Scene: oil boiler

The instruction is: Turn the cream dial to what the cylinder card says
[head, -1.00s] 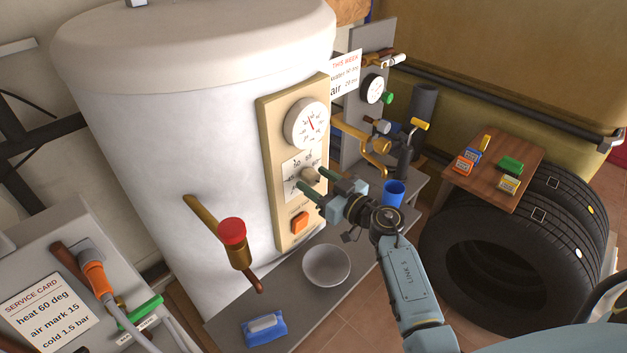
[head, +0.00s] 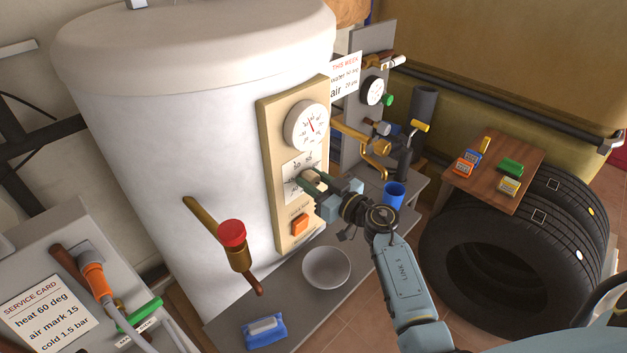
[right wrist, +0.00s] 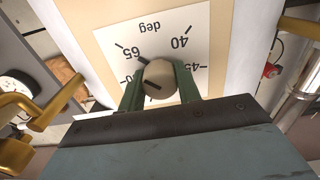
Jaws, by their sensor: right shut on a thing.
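The cream dial (right wrist: 158,73) is a round knob with a dark mark, on a white scale plate (right wrist: 192,32) marked in deg. The numbers 65, 40 and 45 are readable in the right wrist view; another is partly hidden. My right gripper (head: 311,180) is shut on the dial, one green finger on each side. In the head view its fingers partly hide the dial and scale. A white card headed THIS WEEK (head: 346,78) stands beside the cylinder (head: 170,140); its small numbers are hard to read. My left gripper is out of view.
A SERVICE CARD (head: 45,318) at left reads heat 60 deg, air mark 15, cold 1.5 bar. Brass pipework (head: 375,146) is close right; a bowl (head: 327,267) stands below.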

